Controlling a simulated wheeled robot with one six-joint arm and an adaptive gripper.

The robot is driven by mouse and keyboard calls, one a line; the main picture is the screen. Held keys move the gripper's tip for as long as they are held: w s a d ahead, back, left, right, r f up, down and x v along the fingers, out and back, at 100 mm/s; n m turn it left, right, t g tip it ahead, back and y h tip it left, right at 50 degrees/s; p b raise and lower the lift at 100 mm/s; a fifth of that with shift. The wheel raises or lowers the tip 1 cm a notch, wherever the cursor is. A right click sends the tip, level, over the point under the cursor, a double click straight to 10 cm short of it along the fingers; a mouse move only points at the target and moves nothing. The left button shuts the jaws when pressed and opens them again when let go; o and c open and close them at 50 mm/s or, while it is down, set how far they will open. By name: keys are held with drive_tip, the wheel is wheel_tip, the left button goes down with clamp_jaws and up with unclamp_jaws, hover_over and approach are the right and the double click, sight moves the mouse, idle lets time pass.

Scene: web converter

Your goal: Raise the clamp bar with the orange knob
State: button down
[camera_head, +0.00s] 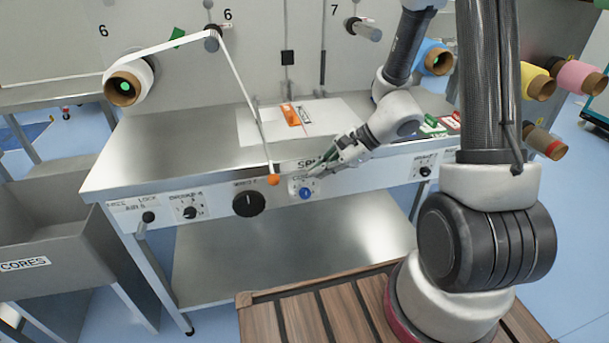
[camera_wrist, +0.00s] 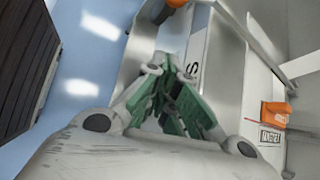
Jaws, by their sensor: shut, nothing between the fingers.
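The orange knob (camera_head: 273,180) sits at the front edge of the steel table, at the lower end of a thin pale strip or bar (camera_head: 245,95). I cannot tell how much of that length is clamp bar and how much is web. An orange part, probably the knob, is cut off at the top of the wrist view (camera_wrist: 176,3). My gripper (camera_head: 315,173) is to the right of the knob, apart from it, over the front edge near a blue knob (camera_head: 306,193). In the wrist view the green-padded fingers (camera_wrist: 170,68) are closed and empty.
The steel table (camera_head: 180,150) has dials on its front panel, including a large black knob (camera_head: 248,203). An orange tool (camera_head: 291,115) lies on a pale sheet on top. A white roll (camera_head: 128,80) hangs at the left. A grey cores bin (camera_head: 50,230) stands at the left.

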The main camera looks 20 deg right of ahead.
drive_tip(key=x, duration=0.8)
drive_tip(key=shift+a+f, duration=0.2)
drive_tip(key=shift+f, duration=0.05)
drive_tip(key=shift+s+a+r, duration=0.3)
drive_tip(key=shift+a+r, duration=0.4)
drive_tip(key=shift+r, duration=0.1)
drive_tip(key=shift+s+a+r, duration=0.25)
drive_tip(key=shift+a+r, duration=0.15)
drive_tip(key=shift+r, duration=0.3)
